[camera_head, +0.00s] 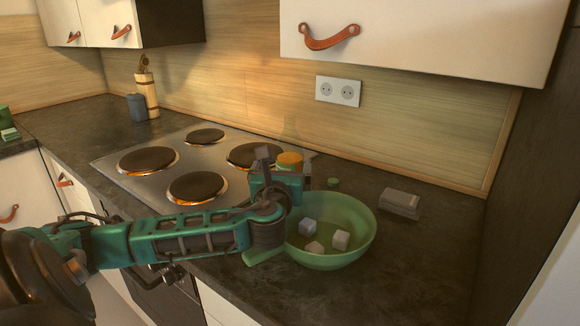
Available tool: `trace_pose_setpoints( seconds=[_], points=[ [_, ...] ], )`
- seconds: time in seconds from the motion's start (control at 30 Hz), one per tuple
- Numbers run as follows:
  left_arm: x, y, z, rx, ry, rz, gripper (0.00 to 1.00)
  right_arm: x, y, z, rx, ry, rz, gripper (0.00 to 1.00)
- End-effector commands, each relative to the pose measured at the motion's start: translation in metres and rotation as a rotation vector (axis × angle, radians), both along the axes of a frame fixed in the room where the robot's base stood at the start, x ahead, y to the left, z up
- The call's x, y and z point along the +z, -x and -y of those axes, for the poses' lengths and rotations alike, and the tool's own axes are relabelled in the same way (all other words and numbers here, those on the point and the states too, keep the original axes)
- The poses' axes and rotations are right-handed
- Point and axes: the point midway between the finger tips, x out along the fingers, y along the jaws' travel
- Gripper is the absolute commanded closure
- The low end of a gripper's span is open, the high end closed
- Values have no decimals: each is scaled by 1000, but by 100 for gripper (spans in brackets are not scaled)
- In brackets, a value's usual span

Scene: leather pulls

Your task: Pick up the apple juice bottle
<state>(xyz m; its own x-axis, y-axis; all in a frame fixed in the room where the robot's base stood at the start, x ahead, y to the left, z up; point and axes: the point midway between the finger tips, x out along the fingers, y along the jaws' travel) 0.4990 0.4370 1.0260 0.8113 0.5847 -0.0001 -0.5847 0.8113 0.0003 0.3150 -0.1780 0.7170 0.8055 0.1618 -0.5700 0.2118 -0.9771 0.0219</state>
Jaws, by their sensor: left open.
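A clear bottle with an amber band (290,159), which looks like the apple juice bottle, stands on the counter by the hob's right end. Its faint, see-through neck shows against the wooden backsplash. My left gripper (285,167) is open, and its two fingers appear on either side of the bottle in the picture. I cannot tell whether the bottle is between them or behind them, or whether they touch it. The gripper body and wrist hide the bottle's lower part. My right gripper is not in view.
A green bowl (356,236) with several pale cubes stands right beside my left wrist. A wall cabinet (430,40) hangs above.

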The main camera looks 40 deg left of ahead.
Motion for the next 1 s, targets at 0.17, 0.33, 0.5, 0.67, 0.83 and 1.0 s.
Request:
trace_pose_setpoints(
  seconds=[0.17, 0.33, 0.5, 0.67, 0.83, 1.0],
  points=[
    [0, -10, -7, 0, 1, 1, 0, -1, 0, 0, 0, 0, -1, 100],
    [-2, -27, -15, 1, 1, 2, 0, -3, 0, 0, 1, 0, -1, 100],
    [-4, -47, -27, 1, 2, 1, 0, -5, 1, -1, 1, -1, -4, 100],
    [-4, -54, -32, -1, 1, -1, 0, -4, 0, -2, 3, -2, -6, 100],
    [-4, -54, -33, -2, 1, -1, 0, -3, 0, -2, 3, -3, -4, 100],
    [-4, -54, -33, -2, 1, -1, 13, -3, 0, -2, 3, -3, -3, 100]
  ],
)
